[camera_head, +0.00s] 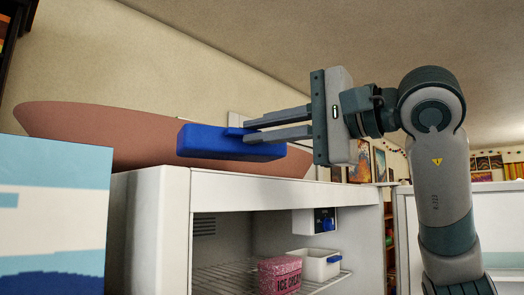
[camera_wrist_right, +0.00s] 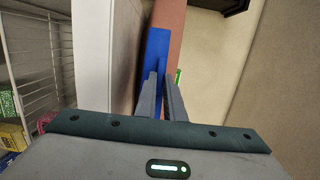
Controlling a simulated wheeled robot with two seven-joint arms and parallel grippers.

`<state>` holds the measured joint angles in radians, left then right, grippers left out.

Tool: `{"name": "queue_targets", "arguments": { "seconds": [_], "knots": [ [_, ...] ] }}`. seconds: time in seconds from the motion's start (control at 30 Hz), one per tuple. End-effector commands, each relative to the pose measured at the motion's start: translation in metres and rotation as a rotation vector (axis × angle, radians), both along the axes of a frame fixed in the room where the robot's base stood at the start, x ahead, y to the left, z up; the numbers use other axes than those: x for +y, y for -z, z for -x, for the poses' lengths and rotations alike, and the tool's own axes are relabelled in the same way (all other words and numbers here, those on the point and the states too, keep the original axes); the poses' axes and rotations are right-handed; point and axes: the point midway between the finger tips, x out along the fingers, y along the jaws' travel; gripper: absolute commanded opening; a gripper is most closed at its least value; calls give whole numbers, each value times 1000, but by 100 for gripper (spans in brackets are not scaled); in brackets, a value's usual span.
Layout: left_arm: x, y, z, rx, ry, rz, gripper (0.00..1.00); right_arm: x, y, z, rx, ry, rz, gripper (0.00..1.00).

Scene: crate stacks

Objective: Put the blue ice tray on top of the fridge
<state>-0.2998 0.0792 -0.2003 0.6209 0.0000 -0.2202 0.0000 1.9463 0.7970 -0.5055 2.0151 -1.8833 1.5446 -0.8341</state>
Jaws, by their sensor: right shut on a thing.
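The blue ice tray (camera_head: 215,143) is a long blue block, held near the top front edge of the white fridge (camera_head: 250,192). My right gripper (camera_head: 247,133) is shut on the tray's right part. In the right wrist view the tray (camera_wrist_right: 157,50) extends away between the fingertips of the right gripper (camera_wrist_right: 164,78). I cannot tell for sure whether the tray touches the fridge top. The fridge is open at the front. My left gripper is not in view.
A large reddish-brown rounded object (camera_head: 90,130) lies on the fridge top behind the tray. Inside the fridge, a pink ice cream box (camera_head: 279,275) and a white container (camera_head: 313,265) stand on a wire shelf. A blue and white panel (camera_head: 55,215) stands at the left.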

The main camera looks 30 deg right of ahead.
Motion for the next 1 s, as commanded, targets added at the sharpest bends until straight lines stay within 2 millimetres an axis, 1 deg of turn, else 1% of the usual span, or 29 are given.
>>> {"name": "queue_targets", "arguments": {
  "seconds": [0.2, 0.33, 0.67, 0.83, 0.87, 0.9, 0.93, 1.0],
  "knots": [
    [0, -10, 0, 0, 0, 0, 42, -1, 22, -1, 1, 1, 2, 0],
    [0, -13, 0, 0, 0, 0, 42, -1, 32, 0, 1, 1, 0, 0],
    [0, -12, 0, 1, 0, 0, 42, 0, 36, 0, 0, 0, 0, 0],
    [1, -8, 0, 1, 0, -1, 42, 0, 40, 0, 0, 0, 0, 0],
    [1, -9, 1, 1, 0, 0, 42, 0, 39, 0, 1, 0, 0, 16],
    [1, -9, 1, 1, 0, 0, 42, 0, 39, 0, 1, 0, 0, 25],
    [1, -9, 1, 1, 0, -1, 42, 0, 39, 0, 1, 0, 0, 27],
    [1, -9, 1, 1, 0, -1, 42, 0, 39, 0, 1, 0, 0, 27]
  ]
}}
